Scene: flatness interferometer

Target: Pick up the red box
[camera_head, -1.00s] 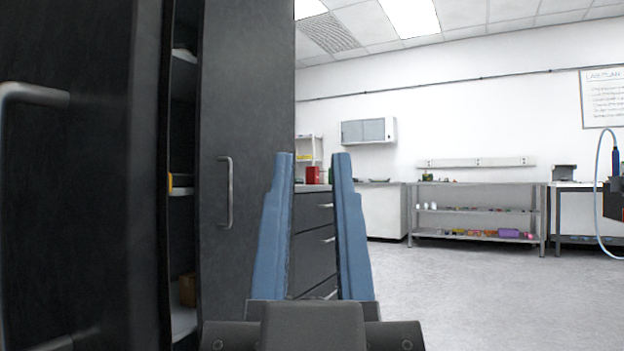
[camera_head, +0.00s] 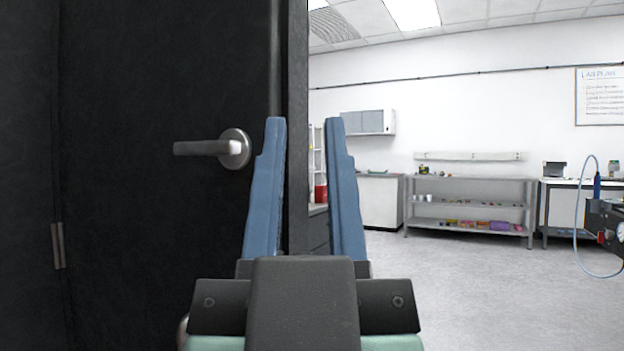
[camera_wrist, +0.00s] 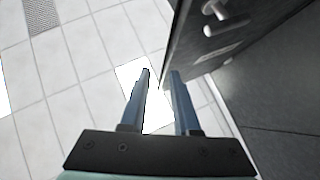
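A small red box (camera_head: 321,193) shows in the head view between my gripper's fingers, far beyond them. It sits at the end of a dark counter, beside the edge of a black door. My gripper (camera_head: 304,122) has two blue fingers spread apart with nothing between them. It points up and forward, well short of the red box. The wrist view shows my gripper (camera_wrist: 159,72) open against the ceiling; the red box is not visible there.
A black door (camera_head: 165,80) with a lever handle (camera_head: 215,148) fills the left, close to my gripper. A metal shelf bench (camera_head: 470,185) with small items stands at the back. A white cabinet (camera_head: 368,122) hangs on the wall. The floor (camera_head: 480,290) at right is open.

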